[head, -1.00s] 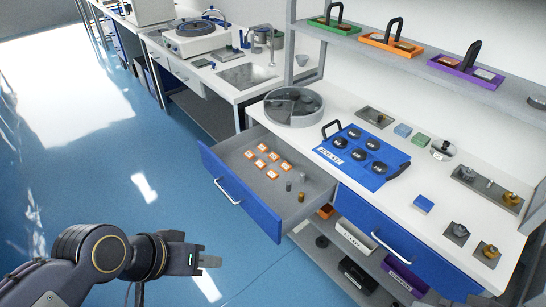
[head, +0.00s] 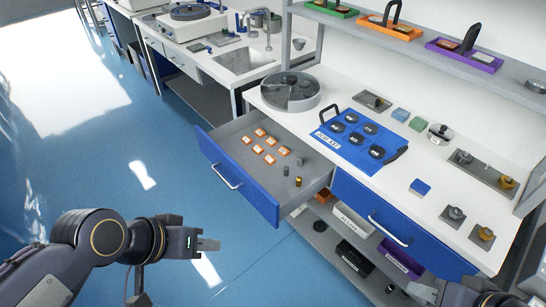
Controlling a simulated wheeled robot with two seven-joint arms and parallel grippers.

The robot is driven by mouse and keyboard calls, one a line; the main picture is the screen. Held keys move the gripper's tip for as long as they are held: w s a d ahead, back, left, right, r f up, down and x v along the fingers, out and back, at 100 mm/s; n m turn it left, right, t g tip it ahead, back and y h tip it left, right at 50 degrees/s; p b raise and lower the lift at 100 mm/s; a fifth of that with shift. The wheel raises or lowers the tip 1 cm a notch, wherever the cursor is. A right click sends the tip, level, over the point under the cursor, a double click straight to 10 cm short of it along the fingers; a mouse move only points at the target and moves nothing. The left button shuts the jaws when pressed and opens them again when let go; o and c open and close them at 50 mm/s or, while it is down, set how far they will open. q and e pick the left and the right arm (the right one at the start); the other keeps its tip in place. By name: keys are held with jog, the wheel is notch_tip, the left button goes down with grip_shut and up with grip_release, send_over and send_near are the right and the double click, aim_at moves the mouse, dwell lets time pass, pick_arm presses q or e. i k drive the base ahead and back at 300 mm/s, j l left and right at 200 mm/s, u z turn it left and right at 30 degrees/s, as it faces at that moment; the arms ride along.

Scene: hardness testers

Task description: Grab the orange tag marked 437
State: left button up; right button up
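Several small orange tags (head: 258,149) with white faces lie in two rows on the grey floor of an open blue-fronted drawer (head: 250,193) in the head view. Their numbers are too small to read, so I cannot tell which is 437. My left gripper (head: 208,245) is over the blue floor, in front of the drawer and apart from it. It is seen side-on, so its opening is unclear, and nothing shows in it. Part of my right arm with its gripper (head: 428,291) shows at the bottom right edge, partly cut off, away from the tags.
Small metal cylinders (head: 298,181) stand in the drawer's right part. On the bench are a round grey tray (head: 290,104) and a blue job-kit tray (head: 333,150). A closed blue drawer (head: 350,196) and a shelf with bins are at right. Open floor lies left.

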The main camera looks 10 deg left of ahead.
aim_at(268, 159)
jog(key=i+u, duration=0.3)
jog(key=i, duration=0.2)
jog(key=i+u, duration=0.35)
jog(key=i, duration=0.15)
jog(key=u, duration=1)
